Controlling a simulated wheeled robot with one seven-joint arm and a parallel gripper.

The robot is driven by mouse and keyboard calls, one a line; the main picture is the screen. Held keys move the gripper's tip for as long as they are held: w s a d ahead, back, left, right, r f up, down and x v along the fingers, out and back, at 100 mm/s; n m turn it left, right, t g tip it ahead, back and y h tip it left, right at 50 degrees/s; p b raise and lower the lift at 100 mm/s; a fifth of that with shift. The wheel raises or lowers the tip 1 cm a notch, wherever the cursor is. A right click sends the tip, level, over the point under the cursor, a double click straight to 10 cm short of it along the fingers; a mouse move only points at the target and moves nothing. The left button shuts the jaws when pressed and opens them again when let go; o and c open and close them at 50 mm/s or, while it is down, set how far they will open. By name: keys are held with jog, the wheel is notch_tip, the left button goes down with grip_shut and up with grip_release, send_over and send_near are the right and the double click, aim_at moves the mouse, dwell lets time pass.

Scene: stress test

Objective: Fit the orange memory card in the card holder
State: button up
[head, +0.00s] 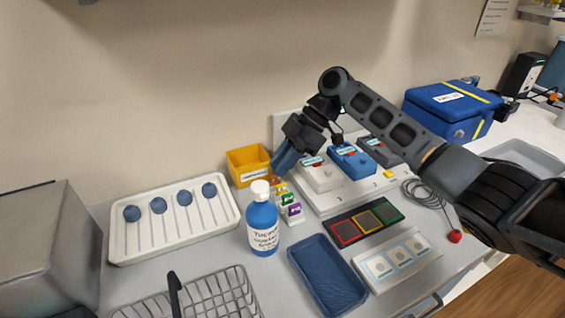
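The card holder (290,218) looks like a small pale rack on the bench, just right of the blue bottle, with small coloured cards upright in a row. A purple card (293,210) is nearest, a green card (287,199) is behind it, and a yellow-orange card (279,187) is farther back. I cannot tell for sure which is the orange memory card. My gripper (280,168) points down and left, with its blue fingers just above the far end of the row. The fingertips are too small to show whether they hold anything.
A blue bottle (263,226) stands close left of the cards, and a yellow bin (247,163) behind. White and blue boxes (352,158) on a pale base stand right. A blue tray (327,276), wire basket (190,302) and white tray (125,245) surround the area.

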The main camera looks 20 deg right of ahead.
jog(key=shift+r+p, duration=0.5)
jog(key=shift+r, duration=0.6)
jog(key=shift+o, duration=0.2)
jog(key=o, duration=0.5)
notch_tip(320, 180, up, 3)
jog(key=shift+p, duration=0.8)
